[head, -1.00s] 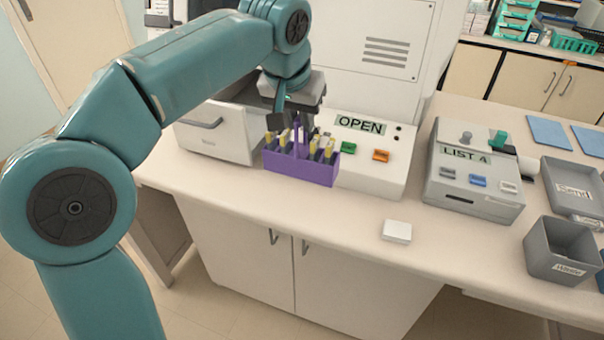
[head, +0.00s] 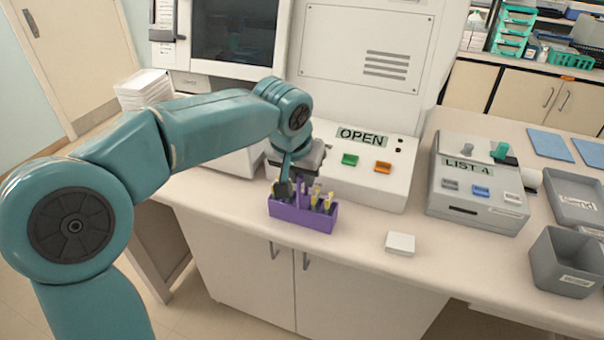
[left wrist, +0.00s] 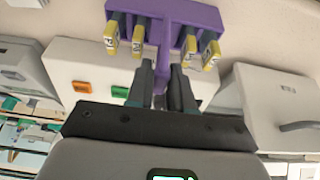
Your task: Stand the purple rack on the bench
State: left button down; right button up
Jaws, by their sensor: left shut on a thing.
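The purple rack (head: 303,215) is upright at the front edge of the bench, in front of the machine with the OPEN label. It holds several yellow-tipped slides. My left gripper (head: 290,183) is above it, shut on its upright handle. The left wrist view shows the rack (left wrist: 200,15) with the handle between the two fingers (left wrist: 162,85) and slides on either side. I cannot tell whether the rack's base touches the bench. My right gripper is not in view.
The OPEN panel (head: 375,178) with green and orange buttons stands just behind the rack. A small white block (head: 400,243) lies to the right. Further right are the LIST 4 device (head: 470,205) and a grey bin (head: 565,262). The bench between the rack and white block is clear.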

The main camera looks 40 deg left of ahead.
pick_arm(q)
jog(key=c, duration=1)
grip_release()
jog(key=shift+w+f, duration=0.1)
jog(key=shift+f, duration=0.1)
jog(key=p+v, duration=0.1)
jog(key=v, duration=1.1)
jog(key=shift+r, duration=0.25)
jog(key=shift+a, duration=0.1)
